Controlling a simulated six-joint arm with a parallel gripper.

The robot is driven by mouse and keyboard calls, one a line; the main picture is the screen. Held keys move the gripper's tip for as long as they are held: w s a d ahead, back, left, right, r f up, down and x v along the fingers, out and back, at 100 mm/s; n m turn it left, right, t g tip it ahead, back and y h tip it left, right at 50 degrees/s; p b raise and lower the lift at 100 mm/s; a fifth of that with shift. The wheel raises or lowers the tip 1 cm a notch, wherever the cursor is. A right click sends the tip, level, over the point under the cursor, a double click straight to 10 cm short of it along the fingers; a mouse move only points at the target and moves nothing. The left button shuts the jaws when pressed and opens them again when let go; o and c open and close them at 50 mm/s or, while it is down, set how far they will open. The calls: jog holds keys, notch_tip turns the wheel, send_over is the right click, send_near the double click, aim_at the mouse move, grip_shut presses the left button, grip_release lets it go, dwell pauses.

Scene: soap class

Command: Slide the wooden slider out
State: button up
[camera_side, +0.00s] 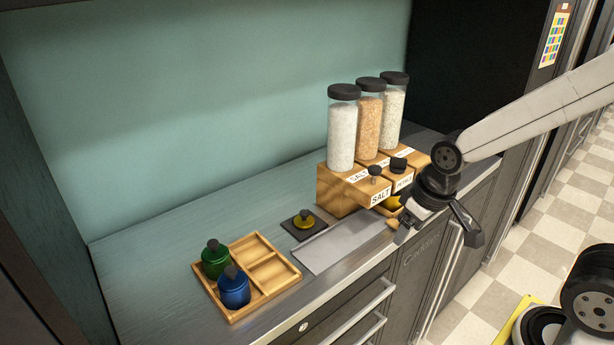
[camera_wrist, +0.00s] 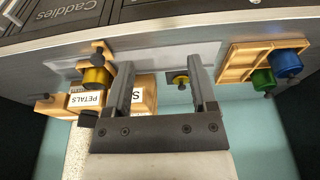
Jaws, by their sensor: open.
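A wooden dispenser block (camera_side: 336,190) stands at the back of the counter, with labelled wooden fronts reading SALT (camera_side: 381,195) and PETALS (camera_side: 403,183) and black knobs (camera_side: 375,170). The PETALS front also shows in the wrist view (camera_wrist: 85,100). A yellow bottle (camera_side: 393,203) is at the block's front, partly hidden by my gripper; it shows with a dark top in the wrist view (camera_wrist: 97,76). My gripper (camera_side: 436,222) is open and empty, in front of the block's right side. Its two fingers (camera_wrist: 160,85) are spread wide. I cannot tell how far any slider is out.
Three clear jars with black lids (camera_side: 343,128) stand on the block. A wooden tray (camera_side: 283,287) at the left holds a green bottle (camera_side: 215,260) and a blue bottle (camera_side: 234,288). A yellow piece sits on a dark square (camera_side: 304,224). A grey plate (camera_side: 340,243) lies between them, clear.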

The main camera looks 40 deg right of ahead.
jog(key=w+d+m+t+y, duration=0.2)
jog(key=d+m+t+y, duration=0.35)
jog(key=d+m, duration=0.6)
jog(key=w+d+m+t+y, duration=0.2)
jog(key=d+m+t+y, duration=0.4)
jog(key=m, duration=1)
notch_tip(320, 180, down, 11)
jog(key=d+g+y, duration=0.1)
jog(key=shift+s, duration=0.15)
jog(key=shift+a+r+n, duration=0.1)
jog(key=shift+r+n, duration=0.05)
jog(key=shift+n, duration=0.1)
jog(key=shift+x, duration=3.8)
